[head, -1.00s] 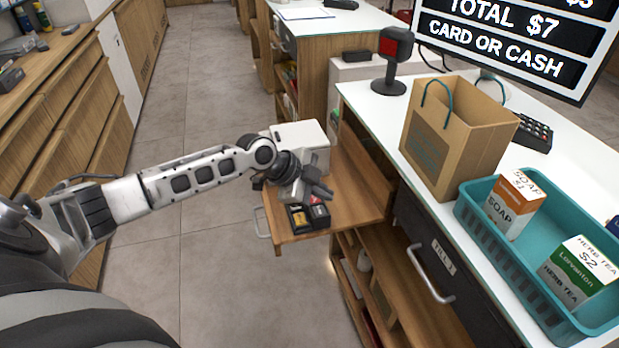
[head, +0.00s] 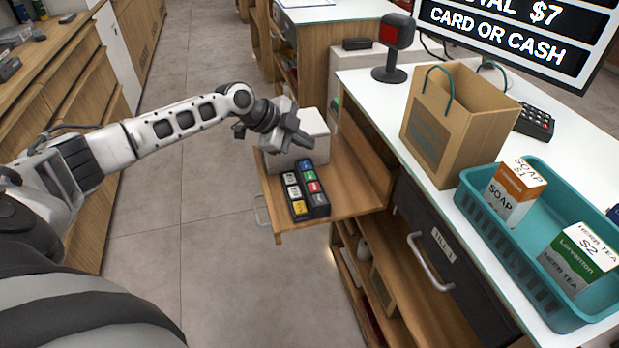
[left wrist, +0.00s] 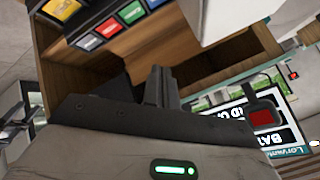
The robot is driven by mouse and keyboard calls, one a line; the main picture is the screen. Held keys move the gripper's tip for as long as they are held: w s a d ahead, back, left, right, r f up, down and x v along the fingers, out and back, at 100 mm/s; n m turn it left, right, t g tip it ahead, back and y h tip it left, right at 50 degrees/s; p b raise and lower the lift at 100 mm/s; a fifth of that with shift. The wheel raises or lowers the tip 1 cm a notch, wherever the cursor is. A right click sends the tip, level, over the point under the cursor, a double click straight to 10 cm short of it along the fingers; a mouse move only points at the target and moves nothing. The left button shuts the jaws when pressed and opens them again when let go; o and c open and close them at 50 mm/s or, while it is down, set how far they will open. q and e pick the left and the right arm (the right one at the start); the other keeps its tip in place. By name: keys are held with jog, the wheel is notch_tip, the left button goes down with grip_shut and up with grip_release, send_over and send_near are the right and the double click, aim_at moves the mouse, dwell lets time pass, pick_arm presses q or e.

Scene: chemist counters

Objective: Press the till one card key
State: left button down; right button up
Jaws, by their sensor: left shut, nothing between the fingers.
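The till one key block (head: 306,192) lies on a wooden pull-out shelf (head: 345,205) below the counter. It has two columns of keys, among them blue, green, red, white and yellow ones; their labels are too small to read. Its coloured keys also show at the upper left of the left wrist view (left wrist: 108,27). My left gripper (head: 303,139) is shut and empty, raised beyond the far end of the block, in front of the white box. Its fingers show in the left wrist view (left wrist: 158,86), apart from the keys. My right gripper is not in view.
A white box (head: 312,127) stands behind the key block. The drawer marked TILL 1 (head: 443,245) is closed. A paper bag (head: 455,125), teal basket (head: 480,225), card reader (head: 535,122) and red-faced scanner (head: 393,45) stand on the counter. The floor at left is clear.

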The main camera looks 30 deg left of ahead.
pick_arm(q)
jog(key=b, duration=0.3)
send_over(305, 176)
notch_tip(305, 176, down, 6)
jog(key=shift+r, duration=0.25)
jog(key=shift+f+b, duration=0.3)
jog(key=shift+b, duration=0.1)
jog(key=shift+f+b, duration=0.3)
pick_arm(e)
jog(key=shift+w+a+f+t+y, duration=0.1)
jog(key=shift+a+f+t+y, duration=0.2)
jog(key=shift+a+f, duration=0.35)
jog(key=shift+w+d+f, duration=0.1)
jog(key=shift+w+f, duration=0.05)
pick_arm(q)
jog(key=shift+f, duration=0.1)
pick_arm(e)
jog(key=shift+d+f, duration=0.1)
pick_arm(q)
jog(key=shift+f+b, duration=0.35)
jog(key=shift+b, duration=0.2)
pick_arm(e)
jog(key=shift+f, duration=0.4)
